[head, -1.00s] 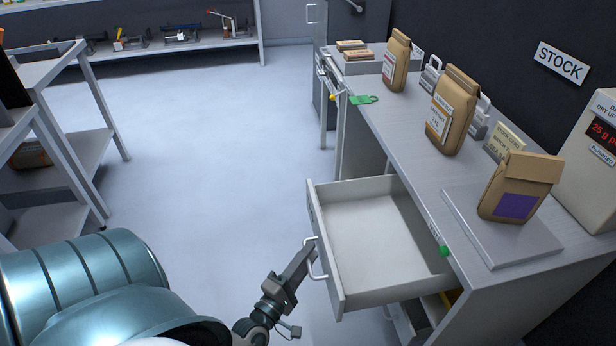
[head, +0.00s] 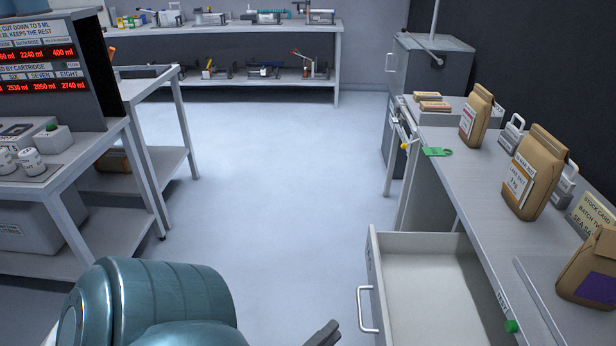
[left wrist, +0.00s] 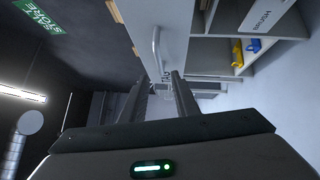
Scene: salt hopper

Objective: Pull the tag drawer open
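The tag drawer (head: 425,290) stands pulled out from the bench at the lower right of the head view. Its inside looks empty. Its bar handle (head: 361,310) is on the drawer front, with nothing around it. My left gripper (head: 324,334) shows only by its tip at the bottom edge, to the left of the handle and apart from it. In the left wrist view its two fingers (left wrist: 162,98) are apart with nothing between them. The handle (left wrist: 156,45) and drawer front (left wrist: 175,20) show beyond the fingertips. My right gripper is not in view.
The bench top (head: 455,180) holds paper bags (head: 530,172), a green tag (head: 437,151) and metal weights. A shelf rack (head: 150,130) stands at the left and a long shelf at the back. The floor (head: 280,170) between is clear. Yellow and blue items (left wrist: 238,54) sit in an open compartment.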

